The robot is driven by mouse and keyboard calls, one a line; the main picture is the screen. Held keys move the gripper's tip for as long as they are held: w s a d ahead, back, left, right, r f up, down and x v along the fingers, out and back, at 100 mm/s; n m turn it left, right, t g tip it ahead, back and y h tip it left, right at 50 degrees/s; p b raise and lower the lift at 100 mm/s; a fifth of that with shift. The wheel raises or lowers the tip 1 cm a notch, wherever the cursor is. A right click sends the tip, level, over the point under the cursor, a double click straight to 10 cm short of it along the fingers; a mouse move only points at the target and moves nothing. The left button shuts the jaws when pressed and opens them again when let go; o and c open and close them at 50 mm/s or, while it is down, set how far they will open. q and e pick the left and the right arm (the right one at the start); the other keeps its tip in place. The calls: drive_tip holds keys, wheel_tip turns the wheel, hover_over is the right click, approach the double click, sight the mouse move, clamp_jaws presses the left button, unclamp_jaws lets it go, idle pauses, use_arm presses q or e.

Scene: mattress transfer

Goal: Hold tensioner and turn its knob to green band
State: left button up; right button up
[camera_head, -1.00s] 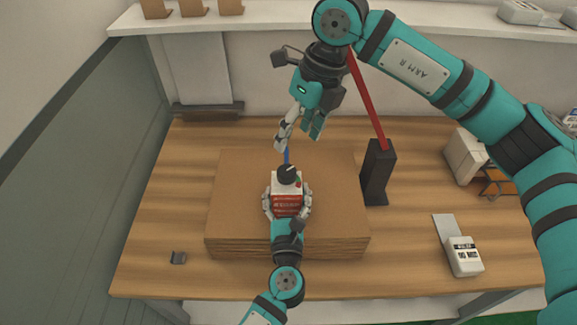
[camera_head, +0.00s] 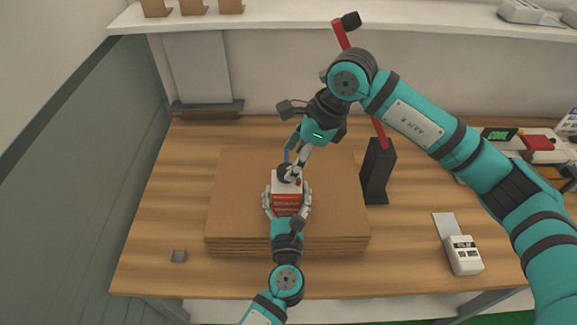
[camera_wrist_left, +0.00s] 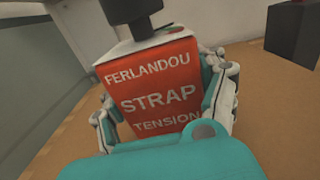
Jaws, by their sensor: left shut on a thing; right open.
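The tensioner (camera_head: 287,199) is a red and white box with a black knob on top, standing on a stack of cardboard (camera_head: 235,220). It also shows in the left wrist view (camera_wrist_left: 150,85), with its "STRAP TENSION" face towards that camera. My left gripper (camera_head: 287,203) is shut on it, with a finger on each side. The black knob (camera_head: 285,173) is partly hidden by my right gripper (camera_head: 293,163), which is open with its fingers at or just above the knob. I cannot tell whether they touch it. A small green mark shows beside the knob in the left wrist view; the band is not readable.
A black stand (camera_head: 377,172) with a red lever stands right of the stack. A white labelled device (camera_head: 464,255) lies at the right front. The table's left side is mostly clear.

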sight(288, 168)
use_arm(q)
drive_tip(key=shift+r, duration=0.15)
use_arm(e)
drive_tip(key=shift+x, duration=1.95)
drive_tip(key=c, duration=1.2)
drive_tip(key=shift+o, duration=0.2)
drive_tip(key=shift+m, duration=0.4)
drive_tip(key=o, duration=1.2)
drive_tip(key=shift+c, duration=0.2)
